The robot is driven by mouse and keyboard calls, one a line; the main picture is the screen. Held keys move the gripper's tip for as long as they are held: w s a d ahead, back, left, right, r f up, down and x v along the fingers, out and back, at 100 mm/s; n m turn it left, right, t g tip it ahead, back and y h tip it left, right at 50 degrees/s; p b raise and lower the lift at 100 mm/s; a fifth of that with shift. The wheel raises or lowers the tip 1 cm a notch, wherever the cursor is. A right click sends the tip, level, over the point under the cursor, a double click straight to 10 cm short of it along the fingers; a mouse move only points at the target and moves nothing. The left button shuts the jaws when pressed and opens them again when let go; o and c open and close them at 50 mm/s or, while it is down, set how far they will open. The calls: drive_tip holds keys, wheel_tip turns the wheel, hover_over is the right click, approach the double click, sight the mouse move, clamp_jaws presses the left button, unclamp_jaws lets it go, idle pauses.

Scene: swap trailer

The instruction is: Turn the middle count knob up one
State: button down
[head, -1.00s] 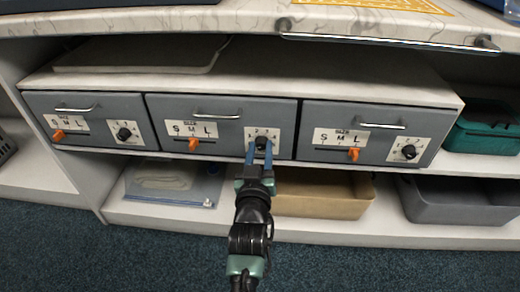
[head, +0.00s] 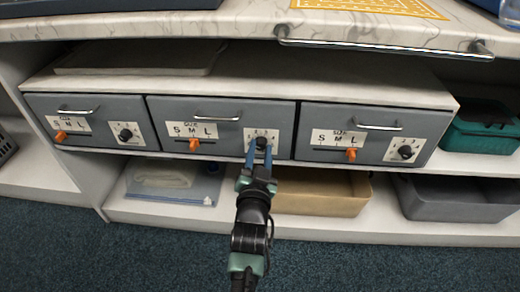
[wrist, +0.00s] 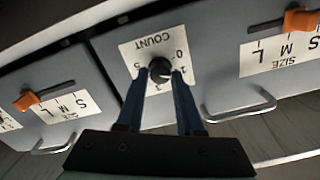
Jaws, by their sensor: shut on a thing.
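The middle drawer front (head: 220,109) is grey, with a white count plate (head: 251,134) on its right side. The black round middle count knob (head: 261,142) sits on that plate. My gripper (head: 259,148) reaches up from below, its two blue fingers on either side of the knob. In the wrist view the plate (wrist: 138,50) appears upside down, reading COUNT with numbers around the knob (wrist: 160,69). The fingertips of my gripper (wrist: 160,76) are closed on the knob. The fingers hide some numbers, and I cannot tell the knob's exact setting.
The middle drawer also has an orange size slider (head: 194,144) and a metal handle (head: 217,118). Similar drawers stand left (head: 85,104) and right (head: 378,118). Below are a tan bin (head: 320,200), a grey bin (head: 460,202) and a clear blue-tinted case (head: 172,182).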

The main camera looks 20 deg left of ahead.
idle(0.3)
drive_tip(key=c, duration=0.6)
unclamp_jaws()
drive_tip(key=shift+o, duration=0.2)
drive_tip(key=shift+s, duration=0.1)
drive_tip(key=p+v, duration=0.1)
drive_tip(key=v, duration=0.3)
drive_tip(key=shift+s+a+f, duration=0.1)
drive_tip(key=b, duration=0.3)
approach(259, 148)
drive_tip(key=v, duration=0.4)
drive_tip(key=shift+s+d, duration=0.2)
drive_tip(key=shift+d, duration=0.1)
